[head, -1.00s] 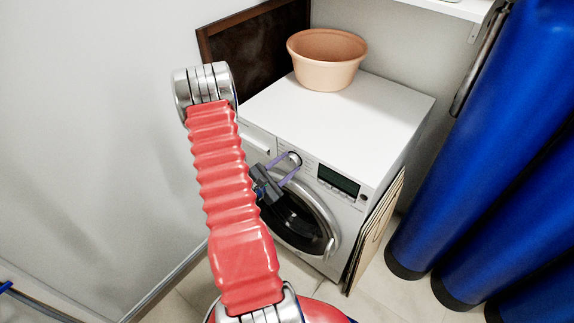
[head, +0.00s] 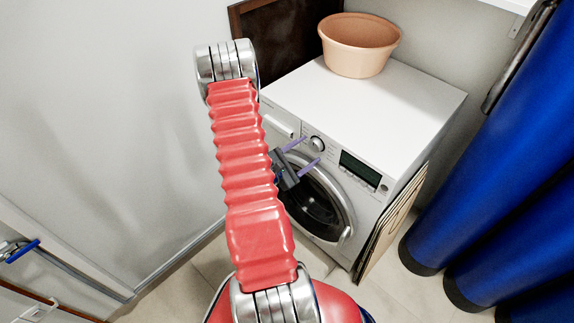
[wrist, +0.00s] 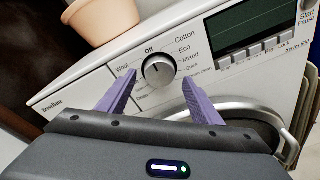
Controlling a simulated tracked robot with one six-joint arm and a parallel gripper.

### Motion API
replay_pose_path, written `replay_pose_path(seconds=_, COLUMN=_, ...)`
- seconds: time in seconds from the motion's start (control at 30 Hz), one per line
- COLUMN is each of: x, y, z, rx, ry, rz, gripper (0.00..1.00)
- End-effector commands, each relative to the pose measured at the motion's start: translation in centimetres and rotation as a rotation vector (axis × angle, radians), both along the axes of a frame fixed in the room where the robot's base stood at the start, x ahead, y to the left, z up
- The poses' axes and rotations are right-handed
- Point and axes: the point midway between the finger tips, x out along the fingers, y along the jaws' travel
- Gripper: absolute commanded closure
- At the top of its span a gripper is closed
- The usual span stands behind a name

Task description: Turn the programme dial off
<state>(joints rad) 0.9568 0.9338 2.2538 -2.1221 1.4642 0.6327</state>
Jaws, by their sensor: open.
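The programme dial (wrist: 158,70) is a round silver knob on the white washing machine's (head: 370,95) front panel; it also shows in the head view (head: 317,144). Labels around it read Off at the top, then Cotton, Eco, Mixed and Quick down the right, with Wool at left. A short dark mark on its face points roughly up toward Off. My gripper (wrist: 158,78) is open, its purple fingers to the left and right of the dial, apart from it. In the head view my gripper (head: 311,151) is just in front of the panel.
A dark display (wrist: 250,30) with a row of buttons is right of the dial. The round door (head: 315,200) is below. A terracotta tub (head: 358,45) stands on top. Flat boards (head: 385,235) lean at the machine's right, near blue curtain-like cylinders (head: 480,190).

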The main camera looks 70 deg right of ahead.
Motion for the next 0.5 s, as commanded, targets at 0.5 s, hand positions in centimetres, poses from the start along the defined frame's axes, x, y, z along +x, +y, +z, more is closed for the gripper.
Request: replay_pose_path(seconds=0.5, x=2.7, y=6.3, z=0.9, rx=0.000, ry=0.002, rz=0.002, gripper=0.41)
